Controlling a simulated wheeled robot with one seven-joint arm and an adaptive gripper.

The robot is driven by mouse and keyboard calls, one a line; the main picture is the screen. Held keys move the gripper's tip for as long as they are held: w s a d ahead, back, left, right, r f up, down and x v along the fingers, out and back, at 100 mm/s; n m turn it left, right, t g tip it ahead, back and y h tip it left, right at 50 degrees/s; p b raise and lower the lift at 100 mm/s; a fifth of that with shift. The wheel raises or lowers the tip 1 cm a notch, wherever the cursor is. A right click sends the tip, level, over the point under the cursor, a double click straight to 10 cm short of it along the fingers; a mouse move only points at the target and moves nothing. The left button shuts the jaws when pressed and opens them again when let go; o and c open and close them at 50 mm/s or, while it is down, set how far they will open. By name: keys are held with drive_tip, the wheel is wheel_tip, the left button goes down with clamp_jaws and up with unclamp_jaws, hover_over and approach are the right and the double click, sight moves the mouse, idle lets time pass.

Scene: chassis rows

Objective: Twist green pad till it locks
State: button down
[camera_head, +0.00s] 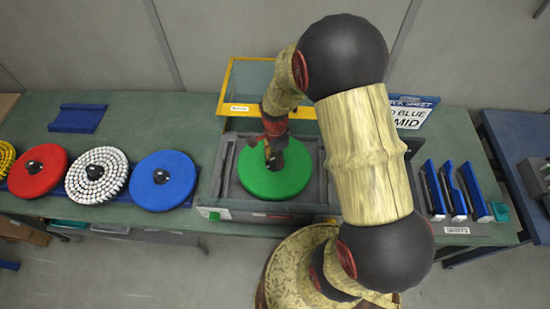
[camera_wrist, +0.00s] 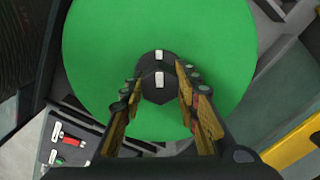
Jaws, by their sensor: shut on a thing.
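The green pad (camera_head: 287,178) is a round disc lying flat in a grey machine housing (camera_head: 226,190) at the middle of the bench. It fills much of the wrist view (camera_wrist: 215,50), with a black hub (camera_wrist: 158,62) at its centre. The hub carries two white marks that lie nearly in line with each other. My gripper (camera_head: 273,160) reaches down from above at the pad's centre. In the wrist view its two fingers (camera_wrist: 158,85) are closed on the hub from both sides. My fingers and arm hide part of the hub in the head view.
Red (camera_head: 38,172), white beaded (camera_head: 97,175) and blue (camera_head: 163,180) discs lie in a row at the left. A yellow-framed tray (camera_head: 240,108) stands behind the housing. Upright blue-edged plates (camera_head: 455,190) stand at the right. A blue plate (camera_head: 78,118) lies at the back left.

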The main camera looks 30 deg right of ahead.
drive_tip(key=m, duration=0.6)
drive_tip(key=c, duration=1.8)
unclamp_jaws()
drive_tip(key=shift+s+m, duration=0.1)
drive_tip(key=shift+m, duration=0.4)
drive_tip(key=o, duration=0.6)
drive_tip(key=shift+c, duration=0.2)
wheel_tip(320, 180, up, 12)
drive_tip(key=shift+n, duration=0.3)
